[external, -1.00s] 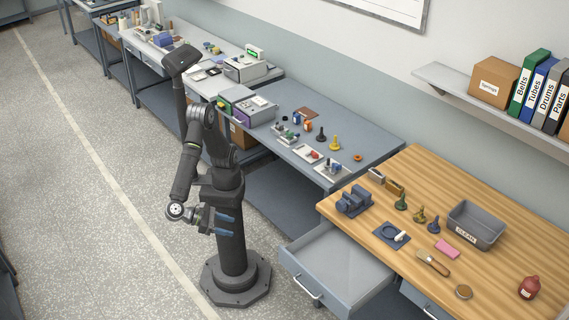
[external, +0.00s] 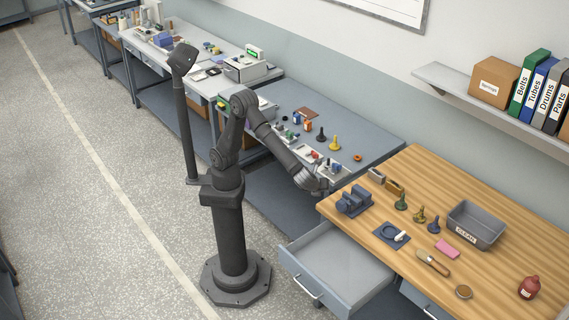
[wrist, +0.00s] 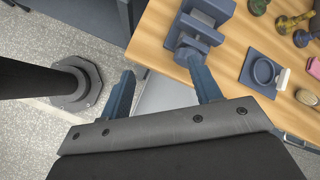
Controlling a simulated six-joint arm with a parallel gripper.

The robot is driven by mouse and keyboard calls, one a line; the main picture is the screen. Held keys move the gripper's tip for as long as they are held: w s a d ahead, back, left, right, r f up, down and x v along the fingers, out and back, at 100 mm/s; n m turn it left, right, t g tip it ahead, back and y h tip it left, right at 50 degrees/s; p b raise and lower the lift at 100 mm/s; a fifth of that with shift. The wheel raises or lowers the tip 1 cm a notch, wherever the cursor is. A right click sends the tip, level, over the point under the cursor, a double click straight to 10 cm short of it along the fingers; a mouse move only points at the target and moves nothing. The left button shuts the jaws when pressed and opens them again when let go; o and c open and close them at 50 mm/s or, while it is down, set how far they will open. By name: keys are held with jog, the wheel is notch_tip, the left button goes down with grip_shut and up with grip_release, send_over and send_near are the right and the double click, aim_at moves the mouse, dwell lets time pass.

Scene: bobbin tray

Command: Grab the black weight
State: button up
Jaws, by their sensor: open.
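The black weight (external: 321,134) stands upright on the grey table in the external view, left of a yellow weight (external: 335,145). It is not in the wrist view. My gripper (wrist: 160,65) is open and empty, with its two blue fingers spread apart. In the external view my wrist is near the front right corner of the grey table, well short of the black weight, and the fingers are mostly hidden there. In the wrist view the fingers point toward the wooden bench and its blue vise (wrist: 196,35).
The wooden bench (external: 350,215) carries green (external: 400,201), brass (external: 419,214) and dark blue (external: 433,226) weights, and a grey bin (external: 477,226). An open drawer (external: 335,265) juts out below. Small parts and trays crowd the grey table around the black weight.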

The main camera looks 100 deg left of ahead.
jog(key=w+a+n+g, duration=0.1)
jog(key=w+a+n, duration=0.1)
jog(key=a, duration=0.4)
jog(key=w+a+n+g, duration=0.1)
jog(key=w+a+n, duration=0.2)
jog(key=a, duration=0.4)
jog(key=s+a+n+g+h, duration=0.25)
jog(key=a+n, duration=0.95)
jog(key=a, duration=2.4)
jog(key=s+a+r+n+h, duration=0.1)
jog(key=s+a+n, duration=0.4)
jog(key=a, duration=0.4)
jog(key=s+a+r+n, duration=0.1)
jog(key=s+a+n, duration=0.2)
jog(key=s+a, duration=0.45)
jog(key=n+t, duration=0.2)
jog(key=n, duration=0.5)
send_over(284, 120)
jog(key=s+d, duration=0.1)
jog(key=shift+g+y, duration=0.25)
jog(key=shift+y, duration=0.1)
jog(key=f, duration=1.3)
jog(key=shift+d+f, duration=0.15)
jog(key=shift+d, duration=0.05)
jog(key=shift+x, duration=3.3)
jog(key=shift+w+d, duration=0.1)
jog(key=shift+w, duration=0.05)
